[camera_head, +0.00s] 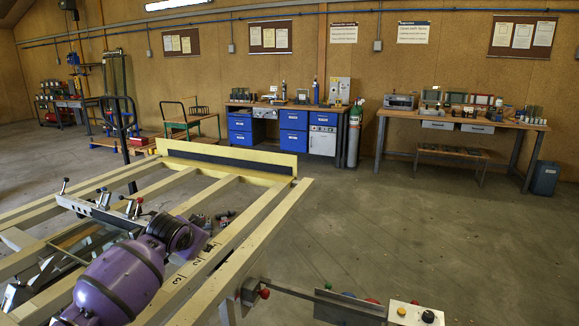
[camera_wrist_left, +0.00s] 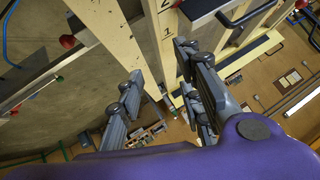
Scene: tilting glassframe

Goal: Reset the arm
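My purple left arm (camera_head: 120,280) comes in from the lower left of the head view and reaches over the slats of a tilting glass frame (camera_head: 235,235). My left gripper (camera_head: 222,218) is partly hidden behind the wrist there. In the left wrist view my left gripper (camera_wrist_left: 160,64) has its grey fingers spread apart with nothing between them. The frame's pale beams (camera_wrist_left: 115,30), marked with numbers, show beyond the fingers. I cannot tell how far the fingers are from the beams. My right arm and gripper are not in view.
A yellow-edged board (camera_head: 225,158) stands at the frame's far end. A metal clamp bar (camera_head: 105,212) lies across its left side. A control box (camera_head: 412,313) with buttons is at the lower right. Workbenches (camera_head: 460,122) line the back wall. The floor (camera_head: 400,230) between is clear.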

